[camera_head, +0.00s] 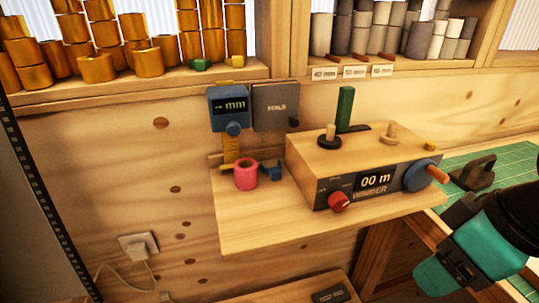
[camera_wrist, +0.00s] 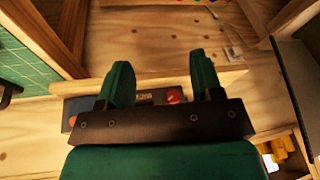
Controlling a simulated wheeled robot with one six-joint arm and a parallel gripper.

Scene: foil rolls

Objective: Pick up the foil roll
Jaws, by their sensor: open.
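Several foil rolls show in the head view. Copper-coloured rolls (camera_head: 97,67) stand stacked on the upper left shelf, and grey and white rolls (camera_head: 365,37) stand on the upper right shelf. A single pink-red roll (camera_head: 246,173) stands upright on the small wooden ledge below the thickness gauge (camera_head: 229,108). Which roll the task means, I cannot tell. My gripper (camera_wrist: 160,78) shows in the wrist view with its two green fingers apart and nothing between them. The winder (camera_wrist: 143,98) lies beyond the fingers there. No roll is clearly seen near the fingers.
The wooden winder box (camera_head: 365,165), with red knob and blue crank, fills the ledge's right side. A green post (camera_head: 345,108) stands behind it. A dark tool (camera_head: 473,172) lies on the green mat (camera_head: 505,153) at right. The ledge front (camera_head: 270,225) is bare.

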